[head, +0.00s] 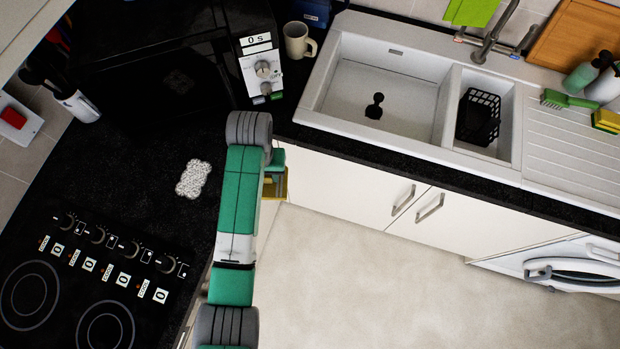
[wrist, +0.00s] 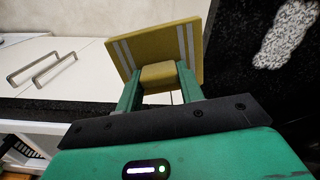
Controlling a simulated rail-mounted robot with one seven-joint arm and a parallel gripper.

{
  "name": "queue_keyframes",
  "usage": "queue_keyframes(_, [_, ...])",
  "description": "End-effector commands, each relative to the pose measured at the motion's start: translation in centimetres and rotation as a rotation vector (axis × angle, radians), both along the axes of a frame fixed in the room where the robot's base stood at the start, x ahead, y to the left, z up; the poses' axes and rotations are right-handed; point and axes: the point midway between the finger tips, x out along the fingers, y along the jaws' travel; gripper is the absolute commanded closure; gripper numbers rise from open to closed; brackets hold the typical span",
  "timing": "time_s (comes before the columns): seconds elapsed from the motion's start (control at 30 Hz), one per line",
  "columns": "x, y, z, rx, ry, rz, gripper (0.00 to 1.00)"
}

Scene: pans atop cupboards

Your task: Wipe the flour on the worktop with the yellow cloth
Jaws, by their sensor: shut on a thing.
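The flour (head: 193,178) is a white speckled patch on the black worktop (head: 150,200), between the hob and the microwave; it also shows at the upper right of the wrist view (wrist: 287,33). The yellow cloth (wrist: 185,40) looks like a flat, stiff square with two pale stripes and a small block that sits between my fingers. My gripper (wrist: 159,78) is shut on that block. In the head view the cloth (head: 276,187) shows partly beside my arm, to the right of the flour, over the worktop's front edge or the floor. My arm hides most of the gripper there.
A microwave (head: 150,80) and a mug (head: 298,40) stand behind. The hob (head: 80,280) with its knobs lies front left. A white sink (head: 385,85) is on the right. Cupboard doors with handles (head: 403,199) face the open floor (head: 400,290). Bare worktop surrounds the flour.

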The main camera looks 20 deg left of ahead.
Motion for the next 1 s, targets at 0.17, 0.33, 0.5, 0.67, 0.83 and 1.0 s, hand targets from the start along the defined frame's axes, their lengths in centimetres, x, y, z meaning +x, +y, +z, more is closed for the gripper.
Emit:
queue_keyframes(0.17, [-2.9,9.5,0.9,-0.002,-0.002,0.148,1.0])
queue_keyframes(0.33, [-6.6,16.8,1.4,-0.006,-0.006,0.269,1.0])
queue_keyframes(0.5, [-9.0,20.4,1.5,-0.009,-0.01,0.331,1.0])
queue_keyframes(0.67, [-9.6,21.1,1.5,-0.008,-0.012,0.344,1.0])
queue_keyframes(0.83, [-9.5,21.1,1.5,-0.009,-0.012,0.343,1.0])
queue_keyframes(1.0, [-9.5,20.9,1.5,-0.011,-0.013,0.343,1.0])
